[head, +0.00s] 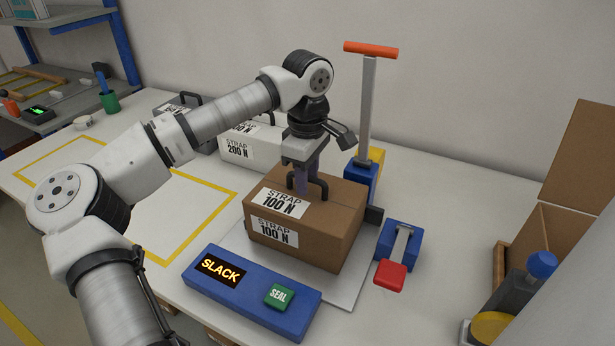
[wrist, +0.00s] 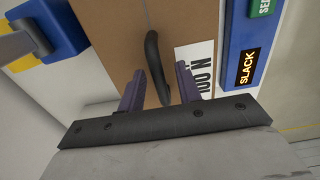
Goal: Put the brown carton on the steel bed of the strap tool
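The brown carton (head: 335,228), labelled STRAP 100 N, sits upright on the steel bed (head: 350,292) of the strap tool, which shows as a pale plate around its base. A dark handle (wrist: 155,62) stands on the carton's top. My gripper (head: 302,188) is directly above the carton, its purple fingers down on either side of the handle. In the wrist view my gripper (wrist: 158,80) is open, with gaps between the fingers and the handle. The tool's blue panel (head: 235,301) in front reads SLACK and has a green SEAL button (head: 279,295).
A tall lever (head: 367,110) with an orange grip rises behind the carton. A blue block with a red pad (head: 390,277) stands right. A pale STRAP 200 N box (head: 262,150) stands behind left. An open cardboard box (head: 570,230) is far right. The yellow-outlined area (head: 180,215) is clear.

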